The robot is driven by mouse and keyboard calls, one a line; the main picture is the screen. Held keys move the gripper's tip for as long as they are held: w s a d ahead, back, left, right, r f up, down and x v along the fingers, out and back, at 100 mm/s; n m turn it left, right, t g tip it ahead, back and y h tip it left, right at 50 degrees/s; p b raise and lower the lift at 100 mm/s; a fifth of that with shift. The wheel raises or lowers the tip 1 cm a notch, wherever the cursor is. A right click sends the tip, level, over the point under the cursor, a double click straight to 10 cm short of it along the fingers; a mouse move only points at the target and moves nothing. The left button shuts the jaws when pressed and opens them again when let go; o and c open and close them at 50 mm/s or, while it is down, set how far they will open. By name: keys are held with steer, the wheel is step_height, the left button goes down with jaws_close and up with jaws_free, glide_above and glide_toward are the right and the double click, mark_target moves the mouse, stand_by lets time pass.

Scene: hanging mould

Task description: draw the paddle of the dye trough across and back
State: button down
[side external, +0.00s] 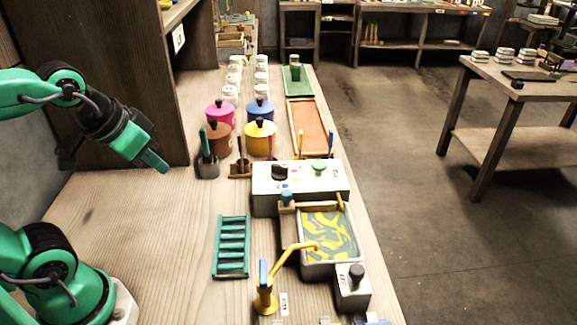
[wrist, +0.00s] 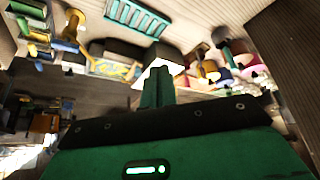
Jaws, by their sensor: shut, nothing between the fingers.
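The dye trough (side external: 302,268) is a grey tray on the bench, right of centre in the side view. Yellow and grey-green swirls fill it. A tan bar (side external: 318,206), which looks like the paddle, lies across its far end. A blue knob (side external: 286,194) is near the bar's left end. In the wrist view the trough (wrist: 90,68) is small and the paddle cannot be made out clearly. My gripper (side external: 162,167) is up at the left of the side view, well away from the trough. Its green fingers (wrist: 158,74) are shut and empty.
A white control box (side external: 265,203) stands behind the trough. A yellow spout (side external: 265,298) and a small knob box (side external: 352,291) stand at its near end. A green rack (side external: 232,247) lies left of it. Several lidded pots (side external: 260,138) stand behind. The bench's left part is clear.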

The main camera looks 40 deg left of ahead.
stand_by(0.3)
steer(key=c, duration=1.3)
jaws_free()
steer(key=shift+w+r, duration=0.1)
steer(key=shift+w, duration=0.05)
steer(key=shift+c, duration=0.2)
steer(key=shift+o, duration=0.9)
steer(key=shift+w+d+m, duration=0.1)
steer(key=shift+w+m, duration=0.1)
steer(key=shift+m, duration=0.1)
steer(key=w+d+f+m+g, duration=0.1)
steer(key=w+d+f+m, duration=0.1)
steer(key=w+m, duration=0.3)
steer(key=w+d+f+m+g, duration=0.2)
steer(key=w+d+m, duration=0.2)
steer(key=w, duration=0.5)
steer(key=w+d+f+m+g, duration=0.2)
steer(key=w+d+m, duration=0.2)
steer(key=w+m, duration=0.3)
steer(key=shift+w+f+m, duration=0.15)
steer(key=shift+f+m, duration=0.15)
steer(key=shift+w+d+f+m+g, duration=0.3)
steer(key=shift+w+f+m, duration=0.05)
steer(key=shift+f+m, duration=0.1)
